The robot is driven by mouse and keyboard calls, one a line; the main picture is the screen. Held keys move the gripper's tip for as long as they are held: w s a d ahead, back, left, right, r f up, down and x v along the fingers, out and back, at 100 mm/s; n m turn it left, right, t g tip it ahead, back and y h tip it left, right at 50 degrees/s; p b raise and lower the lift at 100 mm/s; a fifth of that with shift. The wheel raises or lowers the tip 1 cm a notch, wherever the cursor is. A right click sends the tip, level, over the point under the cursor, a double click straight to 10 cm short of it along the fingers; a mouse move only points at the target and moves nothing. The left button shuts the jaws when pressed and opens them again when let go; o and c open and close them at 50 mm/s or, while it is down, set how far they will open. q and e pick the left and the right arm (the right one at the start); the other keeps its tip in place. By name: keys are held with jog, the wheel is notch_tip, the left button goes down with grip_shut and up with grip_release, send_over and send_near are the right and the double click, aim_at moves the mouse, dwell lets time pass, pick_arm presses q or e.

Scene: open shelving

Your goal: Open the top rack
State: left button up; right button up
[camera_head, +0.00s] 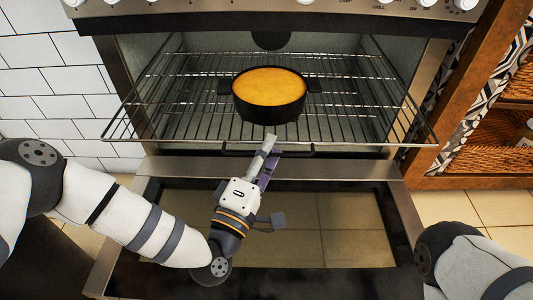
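The wire rack (185,122) sits in the open oven, its front edge reaching out past the oven's side frames. A black two-handled pot (268,108) with an orange-yellow top stands upright on it near the middle. My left gripper (267,147) is at the middle of the rack's front edge, just in front of the pot. Its fingers overlap a short dark bar (299,152) below that edge. I cannot tell whether they touch or grip anything. My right arm shows at the lower right; its gripper is out of view.
The oven door (404,225) is folded down, its glass showing floor tiles below. Control knobs (465,4) line the top. A white tiled wall (40,75) is at left. Wooden shelving with woven baskets (492,157) stands close at right.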

pick_arm(q)
jog(key=shift+f, duration=0.2)
jog(key=v, duration=1.2)
jog(key=shift+r, duration=0.1)
